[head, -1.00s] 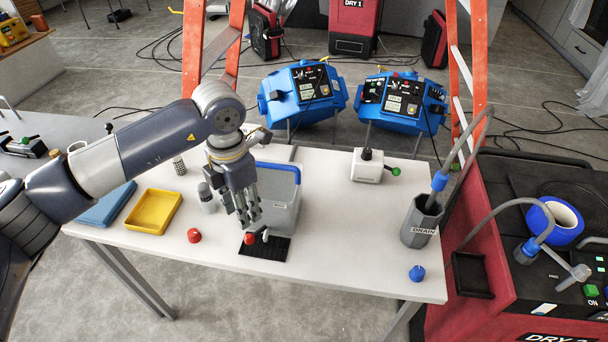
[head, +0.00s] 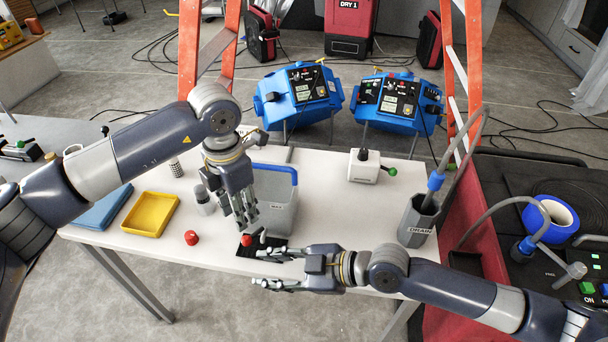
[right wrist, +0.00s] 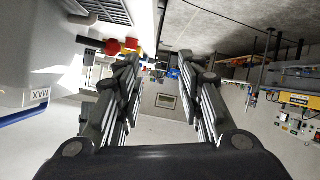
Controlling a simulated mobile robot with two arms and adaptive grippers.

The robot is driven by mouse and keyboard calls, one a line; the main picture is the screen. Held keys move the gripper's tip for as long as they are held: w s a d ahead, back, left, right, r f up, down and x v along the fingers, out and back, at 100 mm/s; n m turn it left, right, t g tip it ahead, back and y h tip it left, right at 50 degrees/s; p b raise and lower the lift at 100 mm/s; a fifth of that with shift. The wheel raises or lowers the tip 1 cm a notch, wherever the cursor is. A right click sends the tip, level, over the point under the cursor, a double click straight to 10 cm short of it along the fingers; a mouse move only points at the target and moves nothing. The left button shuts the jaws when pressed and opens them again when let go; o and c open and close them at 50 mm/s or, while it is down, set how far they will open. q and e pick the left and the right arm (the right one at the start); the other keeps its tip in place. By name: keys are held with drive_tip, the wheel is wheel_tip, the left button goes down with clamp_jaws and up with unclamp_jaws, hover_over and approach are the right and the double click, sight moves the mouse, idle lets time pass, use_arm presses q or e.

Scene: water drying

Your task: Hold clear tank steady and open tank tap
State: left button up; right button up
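The grey, translucent tank (head: 283,215) with a blue rim stands on the white table. It also shows at the left of the right wrist view (right wrist: 25,75), marked MAX. The tap's red knob (head: 246,240) is low at the tank's front; the right wrist view shows red tap parts (right wrist: 113,46) near one fingertip. My left gripper (head: 246,218) points down at the tank's left side; its fingers overlap the wall, and I cannot tell whether they clasp it. My right gripper (head: 262,268) is open and empty, lying sideways at the table's front edge, just right of the tap.
A red cap (head: 191,238), a yellow tray (head: 152,214) and a grey-white bottle (head: 204,203) are left of the tank. A grey DRAIN container (head: 417,222) with a hose and a white box (head: 364,170) are to the right.

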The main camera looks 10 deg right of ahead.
drive_tip(key=w+d+r+n+t, duration=0.3)
drive_tip(key=w+d+r+t, duration=0.15)
drive_tip(key=w+r, duration=0.6)
drive_tip(key=n, duration=0.2)
approach(271, 169)
drive_tip(key=a, duration=0.1)
drive_tip(key=x, duration=1.1)
drive_tip(key=shift+w+f, duration=0.1)
drive_tip(key=shift+w, duration=0.3)
clamp_jaws()
use_arm(q)
drive_tip(key=shift+c, duration=0.3)
